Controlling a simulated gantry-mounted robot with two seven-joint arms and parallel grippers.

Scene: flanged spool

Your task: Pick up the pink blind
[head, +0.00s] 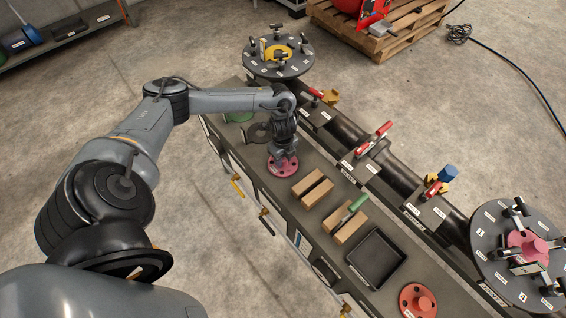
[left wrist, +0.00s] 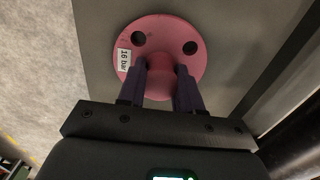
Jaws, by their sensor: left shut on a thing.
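The pink blind (head: 283,168) is a round flanged disc on the grey bench top, below my left gripper (head: 284,154). In the left wrist view the pink blind (left wrist: 160,35) shows two visible dark holes and a white "16 bar" label. The two dark fingers of my left gripper (left wrist: 164,80) are shut on its central hub, one on each side. The disc looks flat; I cannot tell whether it touches the bench. My right gripper is not in view.
Two wooden blocks (head: 312,187), a green-handled tool (head: 345,214), a black tray (head: 377,257) and a red blind (head: 417,301) stand to the right on the bench. Large flanges stand at the back (head: 262,68) and right (head: 490,245). Red-handled valves line the pipe behind.

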